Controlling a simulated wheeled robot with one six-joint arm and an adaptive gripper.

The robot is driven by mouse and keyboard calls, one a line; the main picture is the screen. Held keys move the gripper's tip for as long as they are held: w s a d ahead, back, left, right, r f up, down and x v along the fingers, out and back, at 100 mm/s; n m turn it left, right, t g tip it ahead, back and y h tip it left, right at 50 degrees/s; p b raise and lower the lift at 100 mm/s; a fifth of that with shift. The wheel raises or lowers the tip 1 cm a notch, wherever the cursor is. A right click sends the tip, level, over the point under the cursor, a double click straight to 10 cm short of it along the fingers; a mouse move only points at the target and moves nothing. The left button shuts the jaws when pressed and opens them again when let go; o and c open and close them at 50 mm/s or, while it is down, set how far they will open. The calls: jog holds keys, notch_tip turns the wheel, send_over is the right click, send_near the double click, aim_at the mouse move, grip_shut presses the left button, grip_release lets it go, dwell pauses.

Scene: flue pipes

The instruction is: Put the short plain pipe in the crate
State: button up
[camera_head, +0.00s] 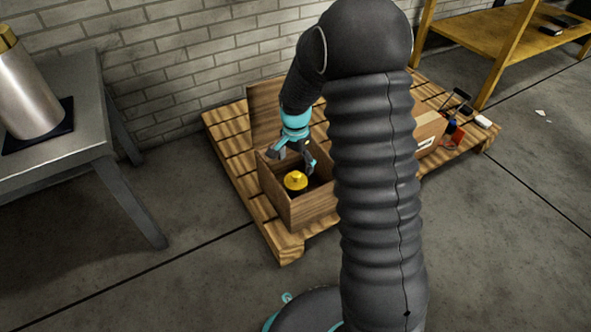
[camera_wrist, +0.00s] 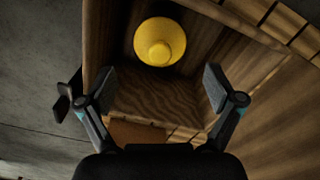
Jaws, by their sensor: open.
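The wooden crate (camera_head: 303,208) stands open on a pallet, and its inner wall shows in the wrist view (camera_wrist: 225,42). A yellow-topped object (camera_head: 295,181) stands inside it. In the wrist view its round yellow top (camera_wrist: 160,42) has a small knob; its body is hidden, so I cannot tell if it is the short plain pipe. My gripper (camera_head: 293,157) is open and empty over the crate, its fingers apart from the yellow top. A silver cylinder (camera_head: 27,95) with a yellow top stands on the left table.
The pallet (camera_head: 232,160) lies against a brick wall. A cardboard box (camera_head: 428,135) and small items (camera_head: 458,115) are on its right part. A grey table (camera_head: 80,110) is at left, with a dark mat (camera_head: 62,125). A yellow shelf (camera_head: 490,35) stands at back right. The floor is clear in front.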

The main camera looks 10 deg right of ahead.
jog(key=s+d+r+n+t, duration=0.1)
jog(key=s+r+n, duration=0.1)
jog(key=s+r, duration=0.55)
jog(key=s+r+n+t, duration=0.2)
jog(key=s+r+n, duration=0.15)
jog(key=r, duration=0.75)
jog(key=s+r+n+t, duration=0.1)
jog(key=s+r+n, duration=0.1)
jog(key=s, duration=0.6)
jog(key=s+d+r+n+t, duration=0.1)
jog(key=s+r, duration=0.3)
jog(key=s, duration=0.5)
jog(key=shift+s+n+t, duration=0.25)
jog(key=shift+n+t, duration=0.05)
jog(key=shift+n, duration=0.45)
